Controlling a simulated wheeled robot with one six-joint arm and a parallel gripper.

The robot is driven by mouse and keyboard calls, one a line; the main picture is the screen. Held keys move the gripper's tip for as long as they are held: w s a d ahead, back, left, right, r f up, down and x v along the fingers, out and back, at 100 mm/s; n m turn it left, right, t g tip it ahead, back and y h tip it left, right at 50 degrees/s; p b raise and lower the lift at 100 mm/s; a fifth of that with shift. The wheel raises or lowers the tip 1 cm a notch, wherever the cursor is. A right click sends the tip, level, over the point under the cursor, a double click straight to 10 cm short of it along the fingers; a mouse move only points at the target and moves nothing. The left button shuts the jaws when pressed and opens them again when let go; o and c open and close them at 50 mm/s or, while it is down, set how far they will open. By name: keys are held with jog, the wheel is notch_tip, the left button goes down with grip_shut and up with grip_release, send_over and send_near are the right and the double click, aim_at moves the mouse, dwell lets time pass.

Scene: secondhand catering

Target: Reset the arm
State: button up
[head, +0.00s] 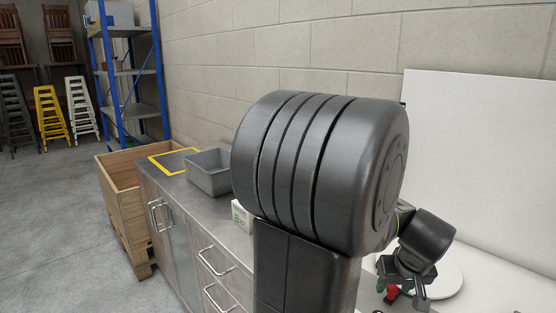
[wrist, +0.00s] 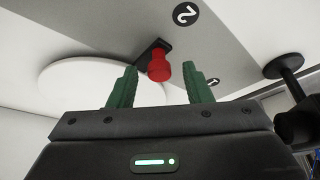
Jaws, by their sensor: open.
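My gripper (wrist: 159,68) is open, its two green fingers apart with nothing between their pads. It also shows small at the lower right of the head view (head: 403,288), below my dark arm, which fills the middle of that view. A red knob-like piece on a black base (wrist: 158,68) appears beyond the fingertips in the wrist view. I cannot tell how far it is from them. A white round disc (wrist: 75,85) lies behind the left finger; in the head view it is partly hidden by the gripper (head: 447,281).
A metal-topped counter (head: 185,184) runs along the wall with a grey bin (head: 209,172) and a yellow outlined square (head: 163,165). A small white box (head: 241,217) stands by my arm. A wooden crate (head: 118,185) and blue shelving (head: 127,80) are beyond; floor at left is clear.

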jog(key=shift+r, duration=0.1)
dwell(0.3)
jog(key=v, duration=1.4)
jog(key=x, duration=1.4)
jog(key=shift+s, duration=0.15)
jog(key=shift+w+a+m, duration=0.4)
jog(key=shift+w+a, duration=0.05)
jog(key=shift+w, duration=0.15)
jog(key=shift+r, duration=0.1)
